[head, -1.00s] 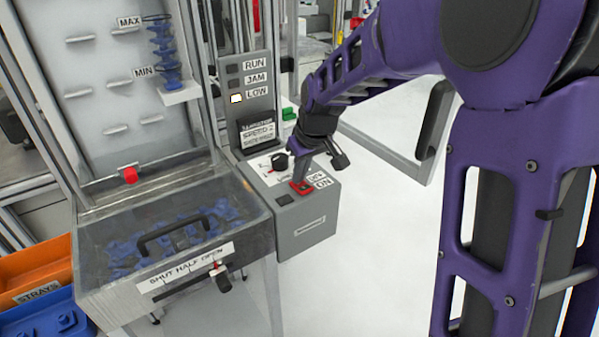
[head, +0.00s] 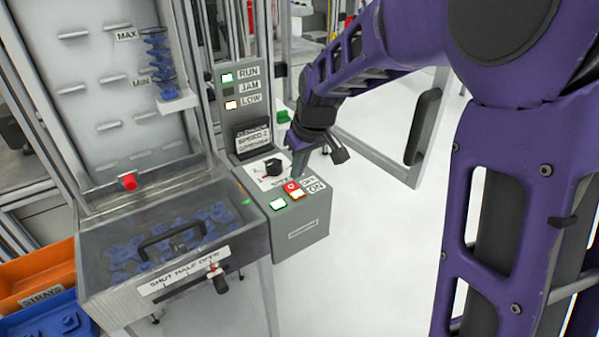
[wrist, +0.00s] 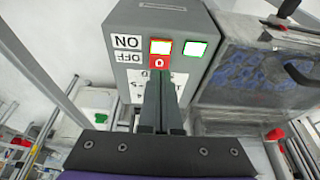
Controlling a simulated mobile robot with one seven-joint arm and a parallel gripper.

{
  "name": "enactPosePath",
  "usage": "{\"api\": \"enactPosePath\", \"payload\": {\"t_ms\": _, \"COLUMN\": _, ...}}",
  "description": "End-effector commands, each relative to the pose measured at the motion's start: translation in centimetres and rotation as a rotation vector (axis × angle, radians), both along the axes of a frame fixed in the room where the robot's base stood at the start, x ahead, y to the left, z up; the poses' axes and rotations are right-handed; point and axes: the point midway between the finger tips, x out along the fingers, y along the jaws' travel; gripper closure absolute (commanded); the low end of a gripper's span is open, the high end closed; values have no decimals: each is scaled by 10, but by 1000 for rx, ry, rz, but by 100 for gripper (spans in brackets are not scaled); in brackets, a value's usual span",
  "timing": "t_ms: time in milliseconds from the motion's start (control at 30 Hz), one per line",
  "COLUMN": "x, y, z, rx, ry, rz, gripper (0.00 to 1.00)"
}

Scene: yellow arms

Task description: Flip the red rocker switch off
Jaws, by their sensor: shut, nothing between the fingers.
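The red rocker switch (head: 291,186) is on the top of a grey control box (head: 307,235). Its half beside the ON label is lit pale yellow, and its red half marked O is beside the OFF label. It also shows in the wrist view (wrist: 160,63), straight beyond my fingertips. My gripper (head: 297,174) is shut and empty, pointing down at the red O half from the back. In the wrist view my gripper (wrist: 161,80) ends at the edge of that half; I cannot tell whether it touches.
A lit green button (head: 278,204) is beside the switch, and a black knob (head: 273,167) is behind it. The RUN lamp (head: 227,78) is green and the LOW lamp (head: 231,105) yellow. A clear-lidded bin (head: 170,245) of blue parts stands left.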

Motion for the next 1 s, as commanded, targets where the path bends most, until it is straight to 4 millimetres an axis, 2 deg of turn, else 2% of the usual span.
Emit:
{"api": "enactPosePath", "payload": {"t_ms": 33, "x": -3, "y": -4, "z": 17, "rx": 0, "ry": -8, "rz": -3, "gripper": 100}}
{"api": "enactPosePath", "payload": {"t_ms": 100, "x": -8, "y": -7, "z": 33, "rx": 0, "ry": -8, "rz": -2, "gripper": 100}}
{"api": "enactPosePath", "payload": {"t_ms": 300, "x": -19, "y": -14, "z": 70, "rx": 0, "ry": -7, "rz": -2, "gripper": 100}}
{"api": "enactPosePath", "payload": {"t_ms": 400, "x": -23, "y": -17, "z": 81, "rx": 0, "ry": -6, "rz": -1, "gripper": 100}}
{"api": "enactPosePath", "payload": {"t_ms": 600, "x": -26, "y": -19, "z": 90, "rx": 0, "ry": -4, "rz": -1, "gripper": 100}}
{"api": "enactPosePath", "payload": {"t_ms": 1000, "x": -25, "y": -18, "z": 90, "rx": -9, "ry": -5, "rz": 28, "gripper": 100}}
